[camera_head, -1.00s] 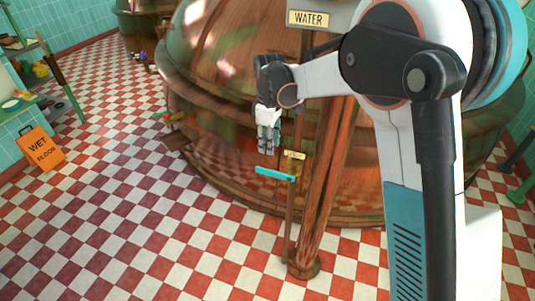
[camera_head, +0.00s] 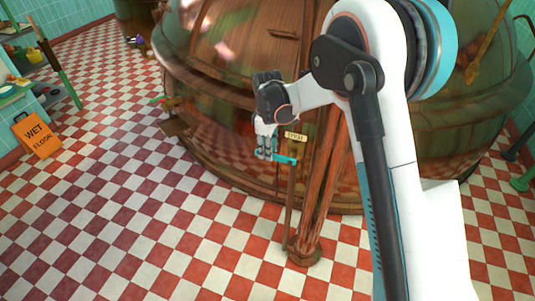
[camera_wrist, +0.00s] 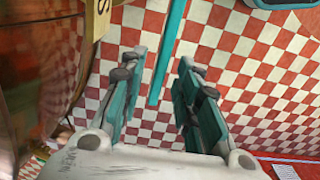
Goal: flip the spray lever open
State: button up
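The spray lever (camera_head: 286,159) is a teal bar on a thin post beside the copper kettle. In the head view its left part is hidden behind my gripper (camera_head: 265,155), which points down at it. In the wrist view the lever (camera_wrist: 168,50) runs from the top edge down into the gap between the fingertips of my gripper (camera_wrist: 160,64). The two fingers are apart, one on each side of the bar, with floor visible on both sides of it. I cannot tell whether a finger touches it.
A small yellowish label (camera_head: 296,136) sits just above the lever. A thick copper pipe (camera_head: 318,205) stands close on the right, and the large copper kettle (camera_head: 215,110) curves behind. An orange wet floor sign (camera_head: 37,135) stands far left. The checkered floor (camera_head: 150,220) at left is clear.

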jog(key=shift+f, duration=0.6)
grip_shut()
